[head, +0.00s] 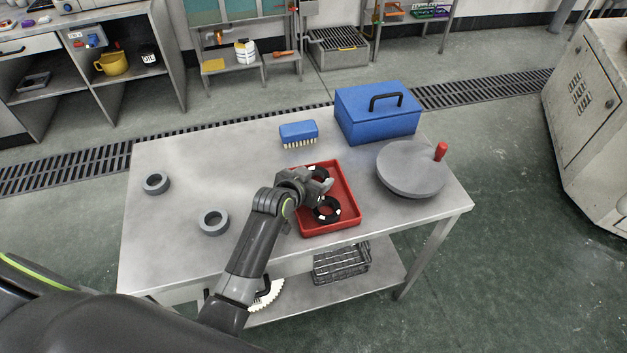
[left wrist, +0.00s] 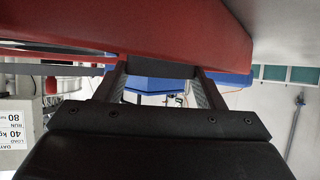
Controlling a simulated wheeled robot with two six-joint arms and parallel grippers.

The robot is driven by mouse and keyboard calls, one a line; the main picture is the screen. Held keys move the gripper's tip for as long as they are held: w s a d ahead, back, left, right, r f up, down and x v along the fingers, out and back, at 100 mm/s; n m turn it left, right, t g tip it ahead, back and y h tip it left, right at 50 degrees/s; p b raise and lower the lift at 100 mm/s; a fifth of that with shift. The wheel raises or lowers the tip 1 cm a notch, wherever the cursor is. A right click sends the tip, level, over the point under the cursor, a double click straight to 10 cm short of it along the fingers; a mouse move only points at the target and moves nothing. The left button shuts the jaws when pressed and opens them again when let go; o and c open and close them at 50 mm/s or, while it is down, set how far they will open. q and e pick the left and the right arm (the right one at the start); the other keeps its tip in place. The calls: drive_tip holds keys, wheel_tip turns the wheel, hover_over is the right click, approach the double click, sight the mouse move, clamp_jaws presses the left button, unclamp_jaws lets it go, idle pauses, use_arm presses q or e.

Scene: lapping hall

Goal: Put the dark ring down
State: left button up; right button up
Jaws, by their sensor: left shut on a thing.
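My left gripper (head: 322,186) is low over the red tray (head: 352,222). It is shut on a dark ring, but the jaws hide much of the contact. One dark ring with white marks (head: 327,211) shows just in front of the jaws, inside the tray outline. Another dark ring (head: 318,172) shows just behind the jaws, partly covered by them. I cannot tell for sure which one is gripped. In the left wrist view the tray's red side (left wrist: 200,30) fills the top, and no ring shows clearly between the fingers (left wrist: 160,85). My right gripper is out of view.
Two grey rings (head: 156,183) (head: 213,222) lie on the table (head: 160,250) to the left. A blue brush (head: 298,132) and blue box (head: 377,113) stand behind the tray. A round grey plate with a red knob (head: 411,170) is at right. The table's left part is mostly clear.

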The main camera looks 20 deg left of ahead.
use_arm(q)
drive_tip(key=shift+f, duration=0.55)
drive_tip(key=o, duration=0.8)
drive_tip(key=shift+f, duration=0.15)
drive_tip(key=shift+s+r, duration=0.1)
drive_tip(key=shift+r, duration=0.1)
drive_tip(key=v, duration=1.2)
drive_tip(key=shift+f, duration=0.1)
